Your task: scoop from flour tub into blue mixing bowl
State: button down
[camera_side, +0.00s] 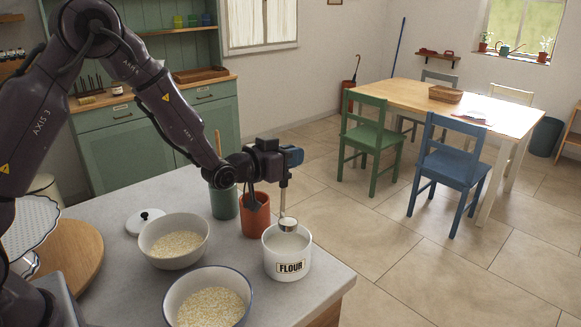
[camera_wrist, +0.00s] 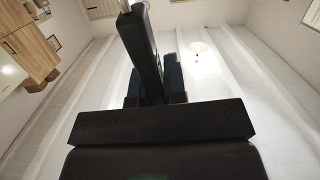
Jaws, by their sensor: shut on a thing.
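A white flour tub (camera_side: 287,263) labelled FLOUR stands near the counter's right edge, with white flour visible inside. My gripper (camera_side: 284,178) is above it, shut on the upright handle of a metal scoop (camera_side: 288,224). The scoop's cup is at the tub's mouth, over the flour; I cannot tell whether it touches the flour or is filled. A bowl with a dark blue rim (camera_side: 169,306) stands at the front left of the tub and holds pale grains. In the wrist view, my gripper's dark fingers show, with a bit of metal at the top edge.
A second, pale bowl (camera_side: 153,253) with grains stands behind the blue-rimmed one. A red-orange crock (camera_side: 256,220) and a green crock (camera_side: 224,205) stand behind the tub. A white lid (camera_side: 145,222) lies on the counter. A round wooden board (camera_side: 72,258) is at the left.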

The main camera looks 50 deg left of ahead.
notch_tip(320, 180, up, 5)
jog(key=shift+r, duration=0.2)
dwell(0.5)
